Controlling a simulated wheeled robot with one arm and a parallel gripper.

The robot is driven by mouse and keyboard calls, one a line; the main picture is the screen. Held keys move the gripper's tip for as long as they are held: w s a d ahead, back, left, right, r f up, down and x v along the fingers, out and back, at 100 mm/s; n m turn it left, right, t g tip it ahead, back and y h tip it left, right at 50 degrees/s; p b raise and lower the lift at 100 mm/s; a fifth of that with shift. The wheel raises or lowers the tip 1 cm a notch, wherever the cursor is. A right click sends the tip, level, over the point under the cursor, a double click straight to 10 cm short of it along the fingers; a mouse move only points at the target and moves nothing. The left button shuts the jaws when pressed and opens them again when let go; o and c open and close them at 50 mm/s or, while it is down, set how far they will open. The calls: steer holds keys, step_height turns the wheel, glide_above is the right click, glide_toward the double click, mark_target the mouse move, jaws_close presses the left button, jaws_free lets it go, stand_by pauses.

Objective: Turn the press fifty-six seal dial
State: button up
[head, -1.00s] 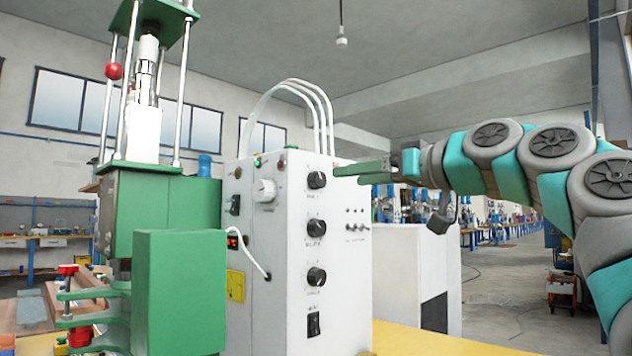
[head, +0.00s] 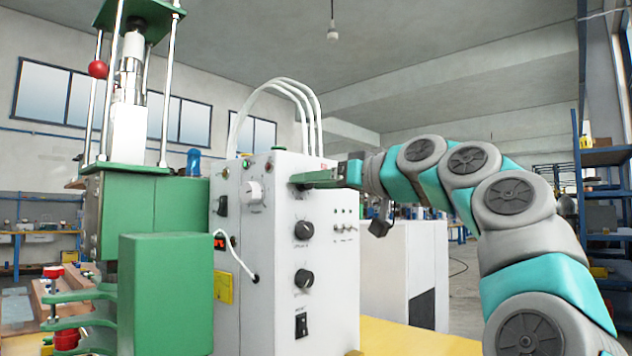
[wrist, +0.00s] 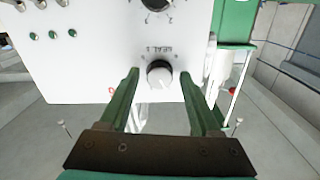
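The seal dial (wrist: 159,74) is a round knob with a pale face and printed scale marks on the white control box (head: 330,290). In the wrist view, my gripper (wrist: 160,72) is open, with one green finger on each side of the dial. Small gaps seem to show between knob and fingers, so I see no clear grip. In the head view my gripper (head: 296,180) reaches in from the right at the top dial of the box front and hides most of that dial.
Two more black dials, the middle (head: 303,231) and lower (head: 304,280), sit below, above a black rocker switch (head: 302,326). Small toggles (head: 344,227) are to the right. The green press (head: 165,290) stands left of the box. White hoses (head: 300,90) arch above.

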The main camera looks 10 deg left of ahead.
jaws_close()
steer(key=shift+d+n, duration=0.1)
steer(key=shift+n, duration=0.2)
stand_by(0.3)
steer(key=n, duration=0.9)
steer(key=shift+n, duration=0.4)
stand_by(0.5)
